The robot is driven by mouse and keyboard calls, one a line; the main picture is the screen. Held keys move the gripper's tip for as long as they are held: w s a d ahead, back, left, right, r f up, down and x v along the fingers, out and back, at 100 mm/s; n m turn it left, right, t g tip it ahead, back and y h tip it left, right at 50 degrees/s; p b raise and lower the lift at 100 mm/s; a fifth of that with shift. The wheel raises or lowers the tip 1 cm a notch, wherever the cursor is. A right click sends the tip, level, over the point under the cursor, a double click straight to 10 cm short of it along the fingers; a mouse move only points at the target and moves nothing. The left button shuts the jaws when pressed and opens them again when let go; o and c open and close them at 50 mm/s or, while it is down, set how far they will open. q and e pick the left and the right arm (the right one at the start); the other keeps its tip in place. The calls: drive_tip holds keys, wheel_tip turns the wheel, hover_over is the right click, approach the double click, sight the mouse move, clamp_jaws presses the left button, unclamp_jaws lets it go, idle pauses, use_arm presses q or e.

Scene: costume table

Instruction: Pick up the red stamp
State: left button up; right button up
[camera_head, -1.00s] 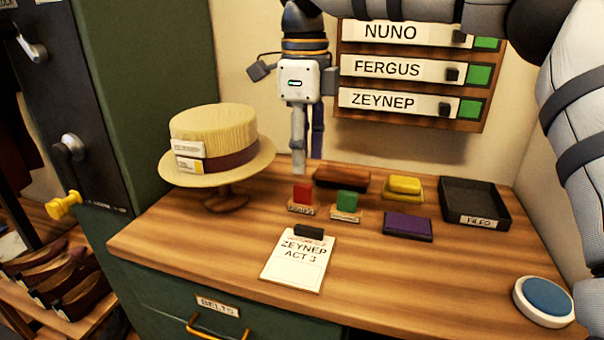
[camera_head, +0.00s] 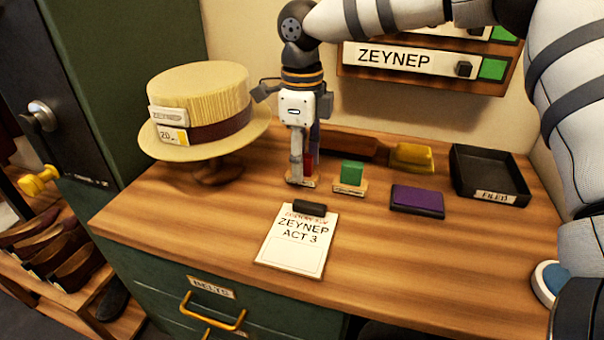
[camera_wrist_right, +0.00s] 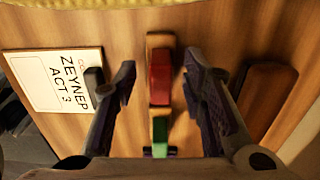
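The red stamp (camera_head: 309,166) stands on a small labelled wooden base on the table (camera_head: 420,255), partly hidden behind a finger of my right gripper (camera_head: 305,168). In the right wrist view the red stamp (camera_wrist_right: 160,80) lies between the two spread fingers of my right gripper (camera_wrist_right: 160,88), with a gap visible on each side. The gripper is open, points down and holds nothing. The green stamp (camera_head: 351,173) stands just right of the red one; it also shows in the wrist view (camera_wrist_right: 160,130). My left gripper is not in view.
A straw hat (camera_head: 205,100) on a stand is at left. A ZEYNEP ACT 3 card (camera_head: 295,250) lies in front. A brown block (camera_head: 350,146), yellow object (camera_head: 412,157), purple pad (camera_head: 417,201) and black FILED tray (camera_head: 487,172) are behind and right. The front right table is clear.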

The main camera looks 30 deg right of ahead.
clamp_jaws()
idle(0.3)
drive_tip(key=shift+r, duration=0.4)
drive_tip(key=r, duration=0.3)
drive_tip(key=shift+s+a+r, duration=0.1)
drive_tip(key=shift+s+r, duration=0.2)
drive_tip(key=s+a+r+p, duration=0.1)
drive_tip(key=s+a+r, duration=0.4)
drive_tip(key=s+r, duration=0.3)
drive_tip(key=s, duration=0.4)
drive_tip(key=shift+s+r, duration=0.25)
drive_tip(key=shift+r, duration=0.05)
drive_tip(key=c, duration=0.7)
unclamp_jaws()
drive_tip(key=shift+d, duration=0.1)
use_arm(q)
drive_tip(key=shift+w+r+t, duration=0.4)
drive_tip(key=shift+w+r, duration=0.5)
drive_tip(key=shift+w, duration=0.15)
use_arm(e)
clamp_jaws()
